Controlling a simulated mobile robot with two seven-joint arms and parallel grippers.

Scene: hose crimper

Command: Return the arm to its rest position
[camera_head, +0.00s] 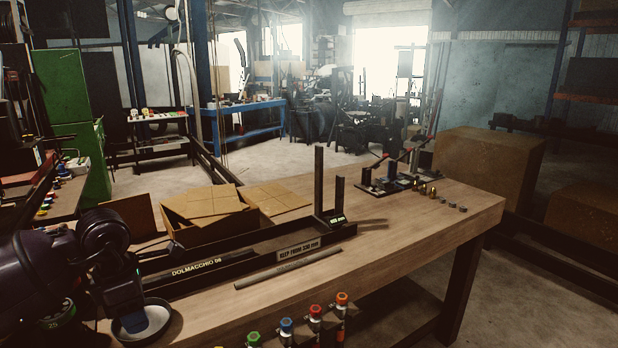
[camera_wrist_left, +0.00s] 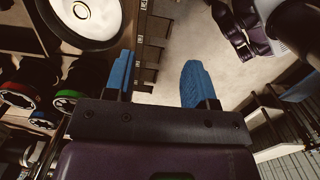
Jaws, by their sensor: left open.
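My left arm comes in from the left in the head view, bent over the near left end of the wooden workbench (camera_head: 400,234). In the left wrist view my left gripper (camera_wrist_left: 157,80) shows two blue fingers set wide apart, with nothing between them. Pale floor shows between the fingers. A round dark-rimmed dish with a pale inside (camera_head: 145,322) sits beside the arm at the bench's near left; a similar round dish (camera_wrist_left: 88,18) shows at the upper left of the wrist view. My right gripper is not in view.
A labelled dark rail (camera_head: 208,266) and a grey rod (camera_head: 288,268) lie on the bench. Open cardboard boxes (camera_head: 208,212) stand behind them. Several colour-capped fittings (camera_head: 315,318) line the near edge. A dark-based tool with red handles (camera_head: 390,180) stands at the far end.

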